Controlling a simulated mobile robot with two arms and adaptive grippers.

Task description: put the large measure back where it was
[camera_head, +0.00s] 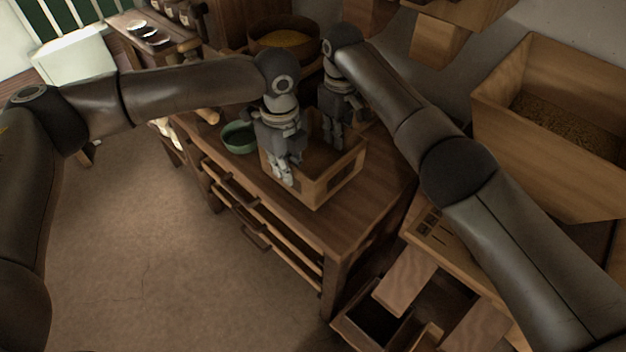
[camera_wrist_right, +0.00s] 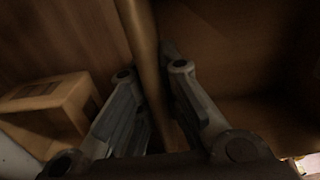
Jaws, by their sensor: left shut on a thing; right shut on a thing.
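The large measure, an open-topped square wooden box (camera_head: 338,179), is at the front of the brown wooden table and looks upright. I cannot tell whether its base touches the tabletop. My left gripper (camera_head: 284,180) is shut on its left wall, fingers pointing down. My right gripper (camera_head: 333,146) is shut on its far wall and partly hides it. In the right wrist view, the two fingers of my right gripper (camera_wrist_right: 158,115) straddle the box's rim (camera_wrist_right: 143,45), with its interior on the right.
A green bowl (camera_head: 238,137) stands on the table (camera_head: 385,182) just left of the box. A round tub with yellow grain (camera_head: 284,40) stands behind. A big wooden bin (camera_head: 545,150) is on the right. Open drawers (camera_head: 375,318) lie below right. The floor at left is clear.

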